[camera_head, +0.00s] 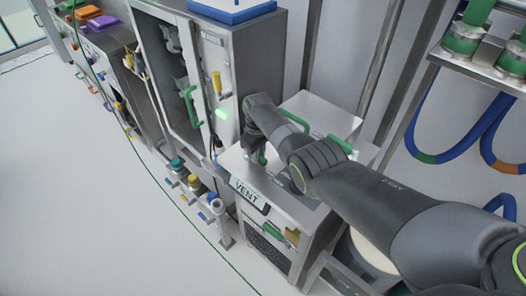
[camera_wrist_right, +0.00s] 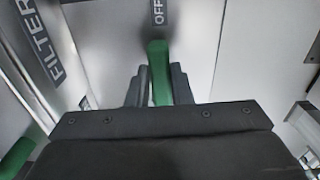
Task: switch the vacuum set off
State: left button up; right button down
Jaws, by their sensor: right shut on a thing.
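In the right wrist view, a green handle (camera_wrist_right: 158,52) stands between the two dark fingers of my right gripper (camera_wrist_right: 160,76). The gripper is shut on it. An OFF label (camera_wrist_right: 157,12) is on the grey panel just beyond the handle's far end. In the head view, my right gripper (camera_head: 256,150) points down at the top of the grey metal unit with the VENT label (camera_head: 250,195). The arm hides most of the handle there. Which unit part the handle turns or slides cannot be seen. My left gripper is not in view.
A tall grey cabinet (camera_head: 240,62) with a green handle (camera_head: 190,106) and a lit green light (camera_head: 222,113) stands just behind the gripper. In the wrist view a FILTER label (camera_wrist_right: 41,42) lies at left. Blue hoses (camera_head: 440,145) hang at right.

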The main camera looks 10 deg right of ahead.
jog(key=shift+a+m, duration=0.1)
jog(key=shift+m, duration=0.2)
jog(key=c, duration=1.3)
grip_release()
jog(key=shift+s, duration=0.1)
jog(key=shift+r+p, duration=0.3)
jog(key=shift+r, duration=0.3)
notch_tip(320, 180, up, 5)
jog(key=shift+r+p, duration=0.1)
jog(key=shift+p, duration=0.45)
notch_tip(320, 180, up, 11)
jog(key=shift+r+b, duration=0.1)
jog(key=shift+b, duration=0.9)
